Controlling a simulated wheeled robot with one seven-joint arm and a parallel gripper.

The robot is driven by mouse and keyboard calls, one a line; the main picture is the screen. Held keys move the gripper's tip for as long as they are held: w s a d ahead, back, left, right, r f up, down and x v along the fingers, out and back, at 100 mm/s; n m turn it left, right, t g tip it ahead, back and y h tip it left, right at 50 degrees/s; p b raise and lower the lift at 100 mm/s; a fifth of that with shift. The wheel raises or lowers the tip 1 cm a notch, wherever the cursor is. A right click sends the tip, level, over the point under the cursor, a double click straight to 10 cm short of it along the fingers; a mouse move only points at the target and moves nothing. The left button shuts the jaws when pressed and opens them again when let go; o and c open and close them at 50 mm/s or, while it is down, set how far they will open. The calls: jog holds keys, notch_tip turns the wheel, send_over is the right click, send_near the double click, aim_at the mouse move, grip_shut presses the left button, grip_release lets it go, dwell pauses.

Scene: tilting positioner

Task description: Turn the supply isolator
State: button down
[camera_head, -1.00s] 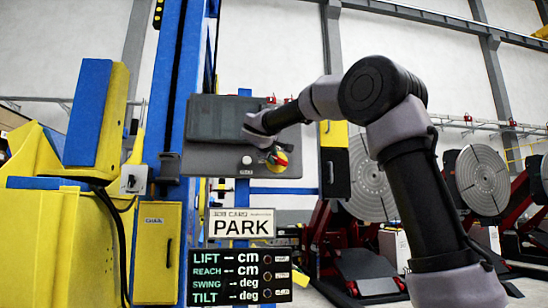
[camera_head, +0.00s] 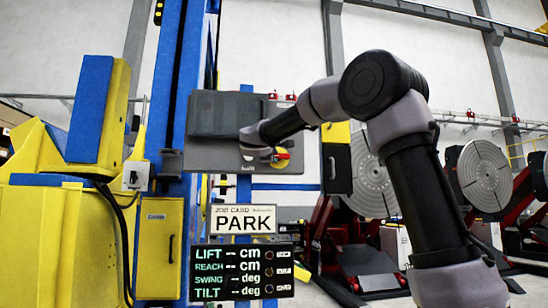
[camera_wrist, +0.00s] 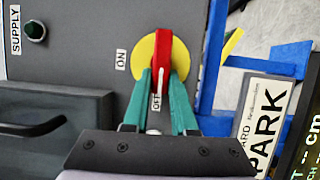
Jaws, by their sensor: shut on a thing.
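The supply isolator is a red handle (camera_wrist: 163,55) on a round yellow disc (camera_wrist: 148,62), set in a dark grey panel (camera_wrist: 80,60). ON and OFF labels sit beside the disc, and the handle lies in line with OFF. In the head view the handle (camera_head: 283,156) lies about level on the panel's lower right. My gripper (camera_wrist: 161,95) has its teal fingers on both sides of the handle and is shut on it. The fingers hide part of the disc. A dark green lamp (camera_wrist: 36,30) with a SUPPLY label looks unlit.
A dark cover (camera_head: 220,116) stands out from the panel at left. A PARK card (camera_head: 243,221) and a display with dashes (camera_head: 241,272) hang below. A blue column (camera_head: 180,90) and yellow machine body (camera_head: 50,240) stand left. Round-plated machines (camera_head: 482,176) stand right.

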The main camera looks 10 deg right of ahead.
jog(key=shift+f, duration=0.1)
jog(key=c, duration=0.7)
grip_release()
jog(key=v, duration=1)
jog(key=shift+s+a, duration=0.1)
jog(key=shift+s, duration=0.3)
